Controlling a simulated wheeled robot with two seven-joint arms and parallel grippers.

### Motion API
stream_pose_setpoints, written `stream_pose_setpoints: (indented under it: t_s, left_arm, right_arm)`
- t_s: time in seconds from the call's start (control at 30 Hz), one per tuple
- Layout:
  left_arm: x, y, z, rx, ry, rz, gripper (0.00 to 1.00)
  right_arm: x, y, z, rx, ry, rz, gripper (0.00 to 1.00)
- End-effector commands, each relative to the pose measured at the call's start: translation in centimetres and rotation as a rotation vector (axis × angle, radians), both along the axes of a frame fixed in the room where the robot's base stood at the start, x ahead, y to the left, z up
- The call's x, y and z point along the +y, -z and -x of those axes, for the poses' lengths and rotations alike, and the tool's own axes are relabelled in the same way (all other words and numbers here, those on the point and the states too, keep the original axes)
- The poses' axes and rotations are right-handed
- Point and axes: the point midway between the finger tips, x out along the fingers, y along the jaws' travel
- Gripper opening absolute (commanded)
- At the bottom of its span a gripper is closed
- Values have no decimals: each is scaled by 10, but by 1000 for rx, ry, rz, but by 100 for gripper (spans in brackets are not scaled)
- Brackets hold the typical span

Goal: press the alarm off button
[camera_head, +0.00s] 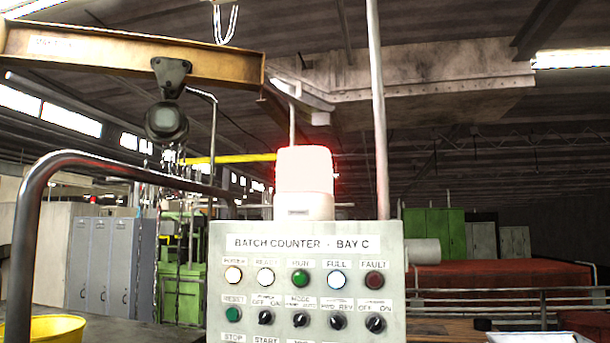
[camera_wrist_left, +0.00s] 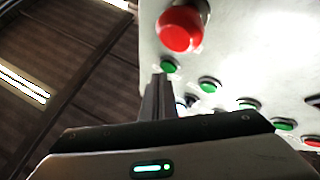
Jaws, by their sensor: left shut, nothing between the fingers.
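The grey control panel (camera_head: 330,240), titled BATCH COUNTER - BAY C, faces me in the head view. The RESET button (camera_head: 233,314) is green, with black selector knobs (camera_head: 300,320) to its right. Labels such as STOP and START show at the cut-off bottom edge. I cannot pick out a button labelled alarm off. In the left wrist view, my left gripper (camera_wrist_left: 160,84) is shut and empty, by the panel face. A red mushroom button (camera_wrist_left: 182,29) and several green buttons (camera_wrist_left: 209,85) are near it; contact cannot be told. My right gripper is not in view.
A beacon (camera_head: 305,180) glows red on top of the panel. Indicator lamps (camera_head: 300,279) line its upper row; FULL looks bright and FAULT dark red. A bent metal rail (camera_head: 30,215) rises at left, near a yellow bin (camera_head: 58,328). A crane beam (camera_head: 120,52) hangs overhead.

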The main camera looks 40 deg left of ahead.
Motion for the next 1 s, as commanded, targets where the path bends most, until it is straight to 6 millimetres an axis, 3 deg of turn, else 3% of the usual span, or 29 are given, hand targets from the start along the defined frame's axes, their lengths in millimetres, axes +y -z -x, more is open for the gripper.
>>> stream_pose_setpoints:
  t_s: [1.0]
  left_arm:
    - [5,0,-8,0,0,0,0]
  right_arm:
    - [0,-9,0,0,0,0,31]
